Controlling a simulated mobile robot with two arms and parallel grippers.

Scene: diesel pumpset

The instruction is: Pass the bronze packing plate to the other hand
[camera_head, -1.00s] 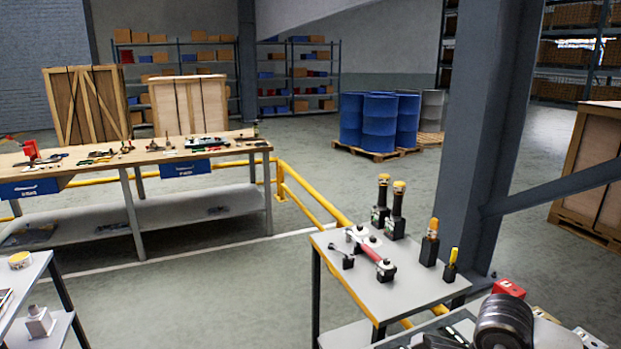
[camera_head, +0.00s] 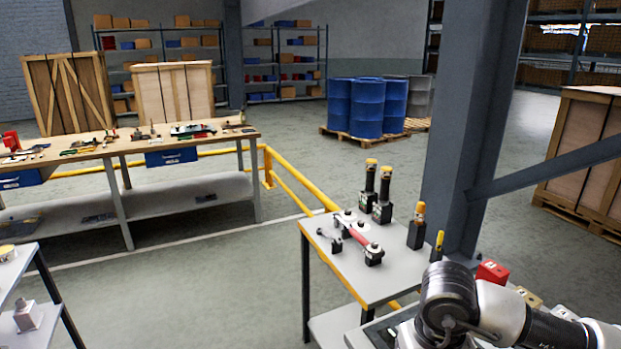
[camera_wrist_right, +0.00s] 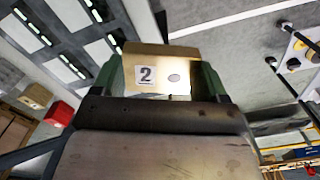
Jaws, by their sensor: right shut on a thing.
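The bronze packing plate (camera_wrist_right: 165,62) shows in the right wrist view as a tan plate with a "2" label and a small round spot, brightly lit at one side. My right gripper (camera_wrist_right: 158,85) is shut on it, with dark green finger parts on both sides of the plate. The gripper body covers the lower part of that view and hides the plate's near edge. In the head view my right arm comes in at the lower right, but its fingertips and the plate cannot be made out. My left gripper is in neither current view.
A small grey table (camera_head: 385,287) holds a red-handled tool (camera_head: 358,240) and several upright tools. A red box (camera_head: 492,272) is beside my right arm. A grey column (camera_head: 475,120) rises behind the table. A long workbench (camera_head: 118,150) stands at left; open floor lies between.

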